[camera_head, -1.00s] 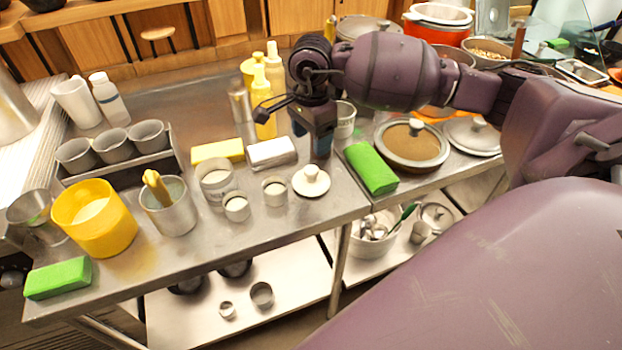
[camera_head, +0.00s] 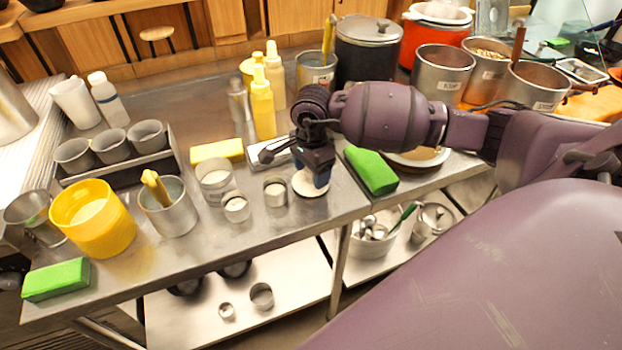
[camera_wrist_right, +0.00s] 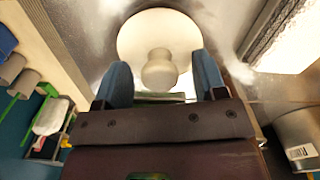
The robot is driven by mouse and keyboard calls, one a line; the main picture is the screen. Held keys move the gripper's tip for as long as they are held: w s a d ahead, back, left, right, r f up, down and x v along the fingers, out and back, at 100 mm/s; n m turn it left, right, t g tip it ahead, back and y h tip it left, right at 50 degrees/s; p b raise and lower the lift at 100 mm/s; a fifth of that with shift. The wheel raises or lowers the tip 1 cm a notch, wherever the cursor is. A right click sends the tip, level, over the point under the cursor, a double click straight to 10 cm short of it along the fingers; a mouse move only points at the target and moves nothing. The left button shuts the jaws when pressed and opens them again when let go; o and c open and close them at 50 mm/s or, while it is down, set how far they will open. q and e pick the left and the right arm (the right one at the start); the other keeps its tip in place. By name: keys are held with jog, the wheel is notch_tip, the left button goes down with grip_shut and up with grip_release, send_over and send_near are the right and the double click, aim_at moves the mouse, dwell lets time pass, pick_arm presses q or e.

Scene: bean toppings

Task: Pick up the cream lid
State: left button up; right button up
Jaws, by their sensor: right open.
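The cream lid (camera_head: 310,186) is a round disc lying flat on the steel table, mostly covered by my right gripper (camera_head: 312,178) in the head view. In the right wrist view the lid (camera_wrist_right: 140,35) shows with its round knob (camera_wrist_right: 159,70). My right gripper (camera_wrist_right: 160,82) is open, its two blue fingers on either side of the knob with gaps between. I cannot tell whether the fingertips touch the lid. My left gripper is not in view.
The table's front edge (camera_head: 300,238) is close in front.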

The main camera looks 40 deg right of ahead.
jog(key=shift+c, duration=0.5)
jog(key=c, duration=0.7)
jog(key=shift+r, duration=0.15)
